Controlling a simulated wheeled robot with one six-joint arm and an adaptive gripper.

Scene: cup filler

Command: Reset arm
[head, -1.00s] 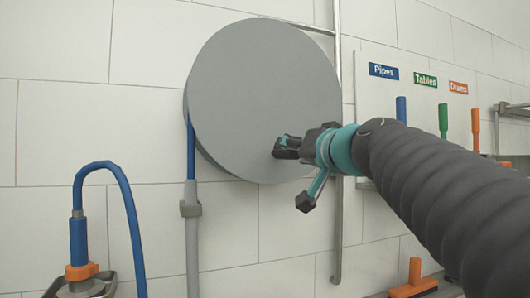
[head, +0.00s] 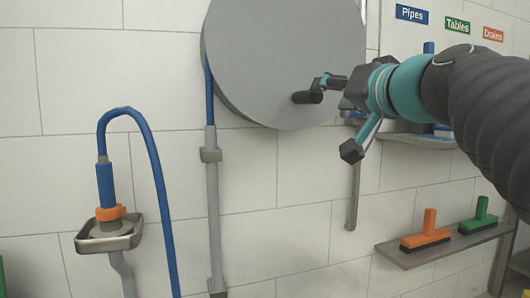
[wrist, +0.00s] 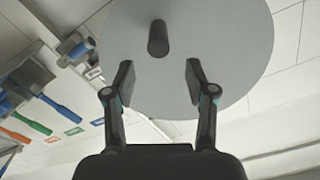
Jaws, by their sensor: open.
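My gripper (head: 338,116) is open and empty, its two fingers spread wide in front of a large grey disc (head: 270,45) on the tiled wall. A short dark knob (head: 307,97) sticks out from the disc's face. In the head view the upper finger appears close to the knob. In the wrist view the knob (wrist: 157,38) shows beyond and between the fingertips (wrist: 158,78), and neither finger grips it. The disc (wrist: 225,60) fills much of that view.
A blue hose (head: 160,190) loops to a nozzle in a metal holder (head: 108,238) at left. A grey pipe (head: 213,210) runs below the disc. Orange (head: 427,235) and green (head: 480,215) brushes stand on a shelf at right. Signs (head: 412,14) hang above.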

